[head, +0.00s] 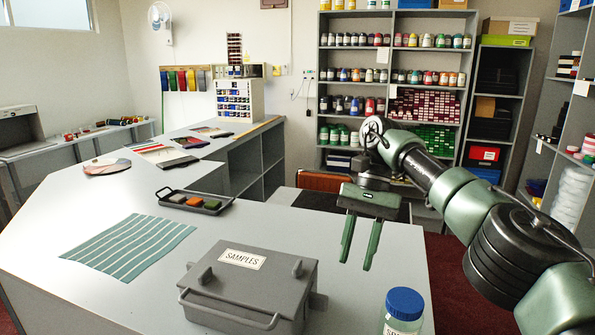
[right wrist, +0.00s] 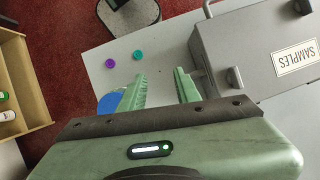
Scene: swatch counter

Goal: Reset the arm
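My right gripper (head: 356,262) is open and empty, its two green fingers pointing down above the right part of the counter. In the right wrist view its fingers (right wrist: 161,82) are apart with bare grey counter between them. The grey box labelled SAMPLES (head: 223,282) is shut and stands left of the gripper in the head view; it also shows in the right wrist view (right wrist: 245,50). A jar with a blue lid (head: 404,303) stands right of the box. In the right wrist view its lid (right wrist: 108,103) is partly hidden behind a finger. My left gripper is not in view.
A striped cloth (head: 128,248) and a dark tray of swatches (head: 213,211) lie on the counter (head: 60,230). A purple disc (right wrist: 110,63) and a teal disc (right wrist: 137,55) lie near its edge. Shelves of jars (head: 385,55) stand behind.

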